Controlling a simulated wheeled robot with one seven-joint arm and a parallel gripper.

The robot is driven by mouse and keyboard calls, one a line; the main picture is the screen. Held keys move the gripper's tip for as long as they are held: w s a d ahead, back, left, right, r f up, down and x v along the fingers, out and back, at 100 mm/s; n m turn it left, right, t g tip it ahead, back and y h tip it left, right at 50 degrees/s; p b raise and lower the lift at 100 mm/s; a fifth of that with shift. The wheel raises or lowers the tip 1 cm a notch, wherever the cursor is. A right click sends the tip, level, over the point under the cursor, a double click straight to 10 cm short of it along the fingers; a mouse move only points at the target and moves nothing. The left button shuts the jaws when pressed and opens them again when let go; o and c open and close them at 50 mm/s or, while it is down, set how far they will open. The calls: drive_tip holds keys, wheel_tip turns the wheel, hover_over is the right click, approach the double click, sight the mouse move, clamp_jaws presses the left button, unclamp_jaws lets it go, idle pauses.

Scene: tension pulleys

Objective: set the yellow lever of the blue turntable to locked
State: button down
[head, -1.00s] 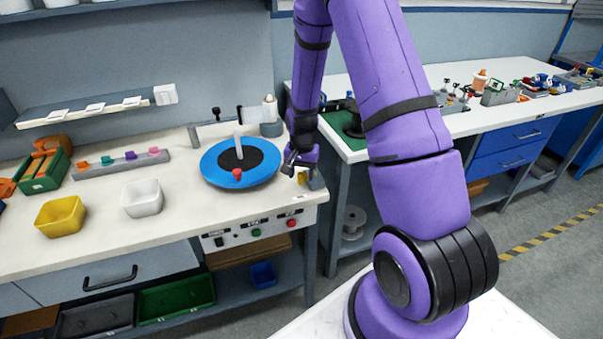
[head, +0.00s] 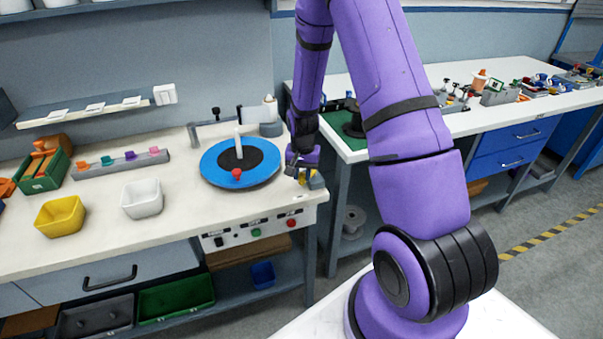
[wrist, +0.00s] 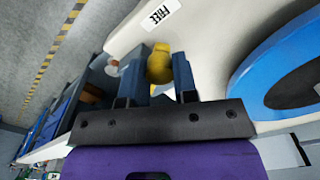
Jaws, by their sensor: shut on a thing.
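The blue turntable (head: 213,165) has a dark centre, a white upright post and a red knob, and sits near the right end of the left bench. Its blue rim also shows at the right in the wrist view (wrist: 250,85). The yellow lever (wrist: 160,66) is between the two fingers of my gripper (wrist: 158,78), which is shut on it. In the head view the lever (head: 303,178) is small and partly hidden by my gripper (head: 299,170), at the bench corner right of the turntable. A white label (wrist: 157,14) reading FREE lies beyond the lever.
A white bin (head: 142,199) and a yellow bin (head: 60,215) stand left of the turntable. A rail with coloured pegs (head: 121,163) lies behind them. A button panel (head: 258,230) is on the bench front. A gap separates the second bench (head: 430,135) at the right.

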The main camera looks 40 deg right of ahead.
drive_tip(key=n, duration=0.1)
drive_tip(key=s+n, duration=0.1)
drive_tip(key=n, duration=0.1)
drive_tip(key=shift+s+d, duration=0.3)
drive_tip(key=shift+d, duration=0.05)
drive_tip(key=n, duration=0.1)
drive_tip(key=s+d+n, duration=0.1)
drive_tip(key=shift+n, duration=0.4)
drive_tip(key=shift+s+d+n, duration=0.4)
drive_tip(key=shift+d+n, duration=0.1)
drive_tip(key=shift+n, duration=0.7)
drive_tip(key=shift+s+d+n, duration=0.15)
drive_tip(key=shift+d+n, duration=0.2)
drive_tip(key=shift+n, duration=0.4)
drive_tip(key=shift+s+d+n, duration=0.15)
drive_tip(key=shift+d+n, duration=0.2)
drive_tip(key=shift+n, duration=0.4)
drive_tip(key=c, duration=0.9)
unclamp_jaws()
drive_tip(key=shift+d, duration=0.1)
drive_tip(key=shift+r, duration=0.15)
wheel_tip(320, 180, up, 11)
drive_tip(key=shift+f, duration=0.2)
